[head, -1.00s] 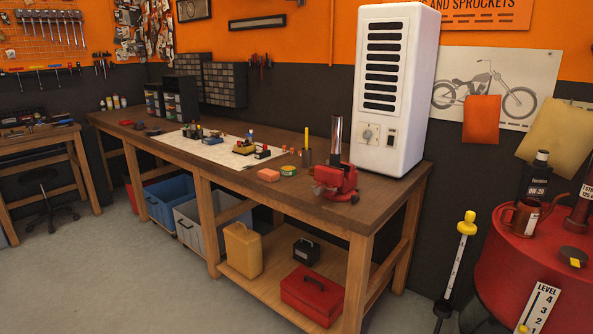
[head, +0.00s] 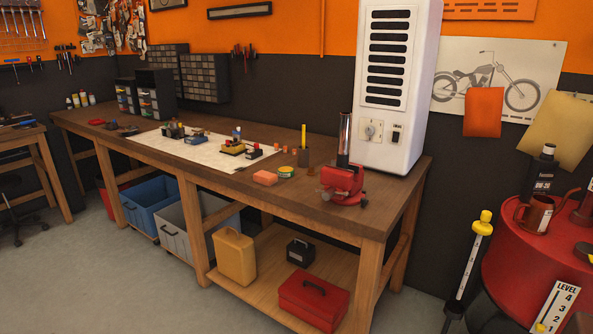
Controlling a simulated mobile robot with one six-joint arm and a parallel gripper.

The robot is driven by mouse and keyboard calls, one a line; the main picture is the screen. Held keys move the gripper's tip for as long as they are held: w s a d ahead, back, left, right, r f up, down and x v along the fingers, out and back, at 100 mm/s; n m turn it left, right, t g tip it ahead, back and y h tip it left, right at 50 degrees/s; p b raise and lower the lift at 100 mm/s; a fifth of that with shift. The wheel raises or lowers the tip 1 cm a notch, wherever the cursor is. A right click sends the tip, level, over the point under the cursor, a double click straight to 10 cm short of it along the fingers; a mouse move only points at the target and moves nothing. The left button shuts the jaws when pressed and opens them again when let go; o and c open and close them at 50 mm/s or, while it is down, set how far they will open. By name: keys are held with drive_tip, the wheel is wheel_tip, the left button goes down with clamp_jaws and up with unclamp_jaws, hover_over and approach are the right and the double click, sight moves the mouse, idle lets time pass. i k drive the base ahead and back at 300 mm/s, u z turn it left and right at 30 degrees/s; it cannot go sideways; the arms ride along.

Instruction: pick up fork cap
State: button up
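I cannot clearly make out the fork cap; at this distance the small parts on the bench are too small to tell apart. A shiny metal tube (head: 345,135) stands upright in a red vise (head: 342,184) at the right end of the long wooden workbench (head: 225,185). Small copper-coloured pieces (head: 284,149) lie behind an orange block (head: 265,178) and a small green-and-yellow tin (head: 286,171). A white sheet (head: 165,152) with several small items lies along the bench middle. My gripper is not in view.
A tall white heater-like unit (head: 398,80) stands behind the vise. A red drum (head: 530,255) with cans and a yellow-topped dipstick (head: 482,225) are at the right. Bins, a yellow canister (head: 234,257) and a red toolbox (head: 313,300) sit under the bench. Grey floor is clear at front left.

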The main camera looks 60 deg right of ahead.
sight(310, 172)
drive_tip(key=i, duration=1.55)
drive_tip(key=z, duration=0.95)
drive_tip(key=i, duration=0.6)
drive_tip(key=z, duration=0.35)
